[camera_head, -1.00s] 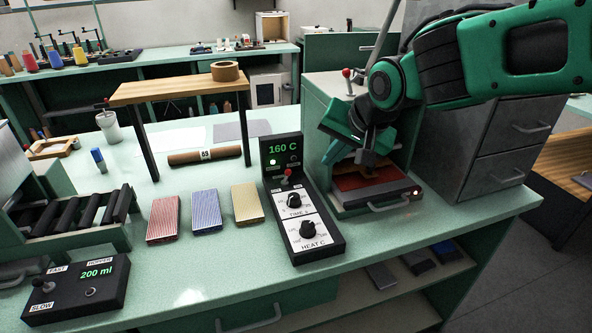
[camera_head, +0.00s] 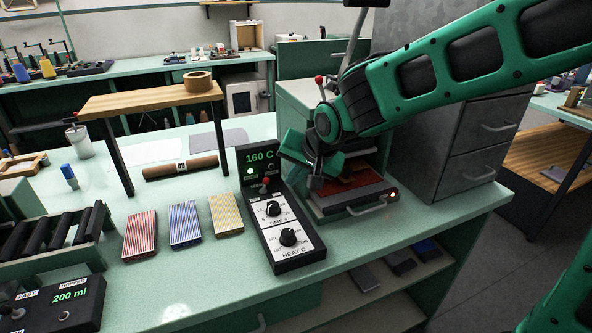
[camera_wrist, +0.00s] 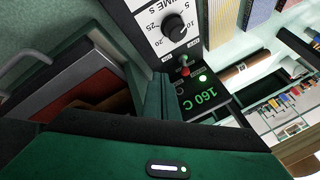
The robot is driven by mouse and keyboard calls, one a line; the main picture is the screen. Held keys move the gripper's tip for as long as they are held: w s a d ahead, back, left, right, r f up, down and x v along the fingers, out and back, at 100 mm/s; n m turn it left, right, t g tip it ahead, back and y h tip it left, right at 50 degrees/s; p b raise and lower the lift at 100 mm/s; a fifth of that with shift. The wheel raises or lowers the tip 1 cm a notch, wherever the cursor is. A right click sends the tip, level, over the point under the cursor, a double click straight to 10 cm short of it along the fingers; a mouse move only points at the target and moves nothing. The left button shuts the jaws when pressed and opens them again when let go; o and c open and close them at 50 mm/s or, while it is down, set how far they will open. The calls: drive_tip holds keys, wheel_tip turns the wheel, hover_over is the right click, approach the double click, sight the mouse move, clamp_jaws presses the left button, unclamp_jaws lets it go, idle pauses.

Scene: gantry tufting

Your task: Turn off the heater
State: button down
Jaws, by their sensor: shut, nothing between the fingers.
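The heater's black control box (camera_head: 281,220) stands on the green bench, with a TIME dial (camera_head: 273,209) and a HEAT dial (camera_head: 289,237). Its upright panel (camera_head: 258,157) shows a green "160 C" and a lit green lamp. My gripper (camera_head: 314,182) is shut and empty, to the right of the switch in the head view, in front of the heater press (camera_head: 345,205).
The press has a red plate, a handle and a small lit lamp. Red, blue and yellow blocks (camera_head: 184,219) lie left of the box. A wooden stand (camera_head: 150,99) with a tape roll (camera_head: 198,82) is behind. Grey drawers (camera_head: 470,150) stand at right.

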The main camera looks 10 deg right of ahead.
sight(265, 185)
drive_tip(key=w+a+f, duration=0.2)
drive_tip(key=a, duration=0.1)
drive_tip(key=shift+w+a, duration=0.1)
drive_tip(key=shift+w, duration=0.1)
drive_tip(key=shift+w+a, duration=0.25)
drive_tip(key=shift+a, duration=0.2)
